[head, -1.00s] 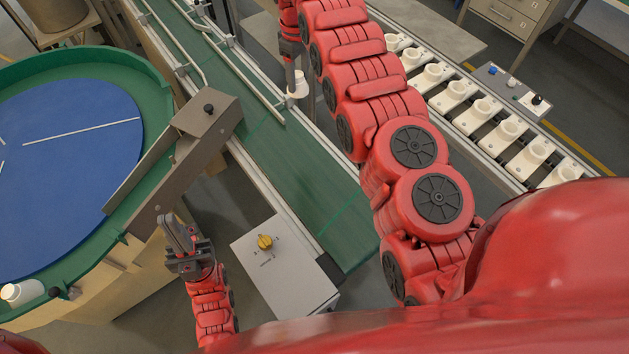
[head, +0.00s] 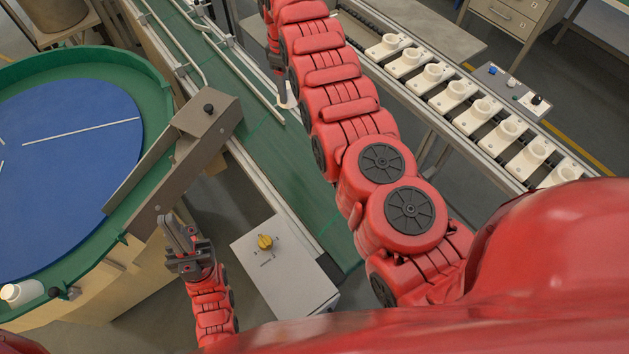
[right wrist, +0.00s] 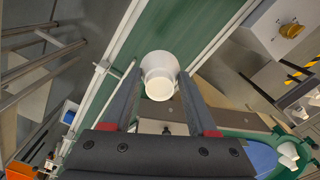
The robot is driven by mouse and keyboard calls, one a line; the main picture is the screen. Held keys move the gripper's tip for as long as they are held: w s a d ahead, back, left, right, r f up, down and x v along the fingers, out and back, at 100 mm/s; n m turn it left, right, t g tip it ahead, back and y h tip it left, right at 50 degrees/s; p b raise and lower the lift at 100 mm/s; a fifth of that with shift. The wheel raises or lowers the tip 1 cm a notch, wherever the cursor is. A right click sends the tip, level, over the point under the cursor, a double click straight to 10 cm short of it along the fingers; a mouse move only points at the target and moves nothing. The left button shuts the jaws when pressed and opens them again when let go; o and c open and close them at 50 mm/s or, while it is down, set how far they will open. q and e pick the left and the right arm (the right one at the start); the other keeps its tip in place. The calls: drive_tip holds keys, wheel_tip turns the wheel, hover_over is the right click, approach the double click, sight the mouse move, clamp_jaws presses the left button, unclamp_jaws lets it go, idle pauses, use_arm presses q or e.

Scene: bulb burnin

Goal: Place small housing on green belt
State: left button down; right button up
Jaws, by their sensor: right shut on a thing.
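The small housing, a white cup-like part (right wrist: 159,76), is held between the fingers of my right gripper (right wrist: 160,95) in the right wrist view, with the green belt behind it. In the head view the housing (head: 287,101) shows partly below my right gripper (head: 277,72), near the right rail of the belt. Whether it touches the belt cannot be told. The green belt (head: 285,165) runs diagonally, and its visible stretch is bare. My left gripper (head: 180,232) is low, beside the feeder's metal chute; its finger gap is unclear.
A round feeder with a blue disc (head: 70,165) stands left, with a white part (head: 22,292) at its rim. A metal chute (head: 185,150) reaches toward the belt. A control box with a yellow knob (head: 265,242) stands beside the belt. A rack of white holders (head: 480,112) is right.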

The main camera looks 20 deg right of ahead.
drive_tip(key=shift+s+a+f+n, duration=0.15)
drive_tip(key=shift+a+f+n, duration=0.1)
drive_tip(key=shift+f+n, duration=0.1)
drive_tip(key=shift+s+a+f, duration=0.1)
drive_tip(key=shift+a+f, duration=0.05)
drive_tip(key=shift+a, duration=0.05)
